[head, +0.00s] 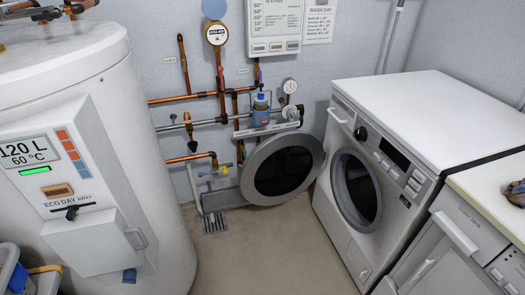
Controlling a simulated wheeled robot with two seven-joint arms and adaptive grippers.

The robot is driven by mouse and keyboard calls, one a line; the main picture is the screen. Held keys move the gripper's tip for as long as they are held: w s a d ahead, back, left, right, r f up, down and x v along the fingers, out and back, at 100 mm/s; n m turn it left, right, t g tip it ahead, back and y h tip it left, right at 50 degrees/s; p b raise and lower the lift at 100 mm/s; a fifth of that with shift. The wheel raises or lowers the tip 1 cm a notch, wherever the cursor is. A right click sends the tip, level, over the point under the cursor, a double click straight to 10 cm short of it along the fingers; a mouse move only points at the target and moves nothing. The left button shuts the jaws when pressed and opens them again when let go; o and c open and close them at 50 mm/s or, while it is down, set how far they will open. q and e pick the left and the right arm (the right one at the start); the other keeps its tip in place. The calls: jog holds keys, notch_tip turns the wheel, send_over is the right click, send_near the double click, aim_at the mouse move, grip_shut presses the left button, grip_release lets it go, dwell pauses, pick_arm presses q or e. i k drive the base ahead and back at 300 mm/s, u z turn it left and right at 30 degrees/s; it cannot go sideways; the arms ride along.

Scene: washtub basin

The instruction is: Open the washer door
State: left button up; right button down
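The white washer (413,110) stands at the right, its front facing lower left. Its round front opening (355,190) has a grey ring around a dark middle. A large round door (283,170) with a grey rim and dark glass stands out to the left of the washer front, near its left edge. It looks like the washer door swung wide open; the hinge is not clear to see. Neither of my grippers is in view.
A white water heater (75,150) fills the left. Copper pipes (220,95) and a blue bottle (261,110) are on the back wall. A counter (495,195) with a small dark object (515,192) is at the right. The floor (270,250) before the washer is clear.

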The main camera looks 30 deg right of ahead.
aim_at(281, 167)
jog(key=z, duration=0.4)
jog(key=i, duration=1.35)
jog(key=u, duration=0.4)
